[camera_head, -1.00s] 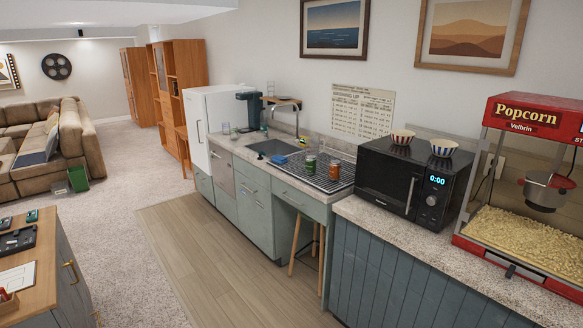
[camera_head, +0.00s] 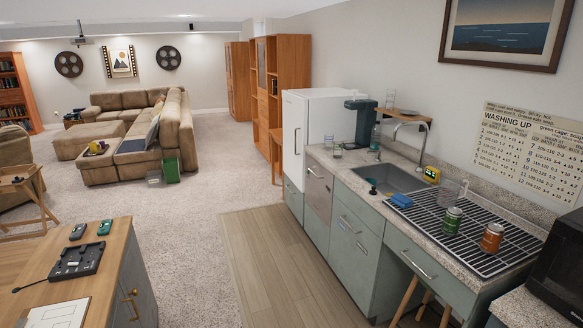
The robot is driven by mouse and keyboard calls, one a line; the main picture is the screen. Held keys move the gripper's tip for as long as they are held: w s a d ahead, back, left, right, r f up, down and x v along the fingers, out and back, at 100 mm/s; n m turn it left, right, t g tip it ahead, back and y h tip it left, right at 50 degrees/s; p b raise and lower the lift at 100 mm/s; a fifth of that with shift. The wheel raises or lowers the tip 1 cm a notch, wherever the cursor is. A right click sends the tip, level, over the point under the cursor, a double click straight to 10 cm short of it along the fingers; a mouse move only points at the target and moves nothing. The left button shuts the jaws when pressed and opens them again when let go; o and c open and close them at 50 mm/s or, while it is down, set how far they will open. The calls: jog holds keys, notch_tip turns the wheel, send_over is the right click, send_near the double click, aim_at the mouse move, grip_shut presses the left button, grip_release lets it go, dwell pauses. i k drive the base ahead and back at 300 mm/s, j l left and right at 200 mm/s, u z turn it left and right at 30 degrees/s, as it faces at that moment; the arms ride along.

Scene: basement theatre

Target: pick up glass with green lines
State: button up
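Two small clear glasses stand on the counter's far end beside the white fridge: a nearer glass (camera_head: 337,151) and one just behind it (camera_head: 328,142). Another clear vessel (camera_head: 462,193) shows behind the green-labelled jar on the drying rack. More glassware (camera_head: 390,98) stands on the small wall shelf above the sink. All are too small to tell which one has green lines. My gripper is not in view.
The grey-green counter (camera_head: 345,229) holds a sink (camera_head: 388,180), a drying rack (camera_head: 474,232) with jars, a blue sponge (camera_head: 401,200) and a black coffee machine (camera_head: 361,120). A wooden cabinet (camera_head: 72,240) stands at lower left. Wooden floor (camera_head: 285,265) between them is clear.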

aim_at(338, 145)
jog(key=i, duration=2.2)
jog(key=i+z, duration=0.15)
jog(key=i, duration=0.3)
jog(key=i+j+z, duration=0.15)
jog(key=i, duration=0.35)
jog(key=i+j+z, duration=0.15)
jog(key=i, duration=0.3)
jog(key=i+j+z, duration=0.15)
jog(key=i, duration=0.3)
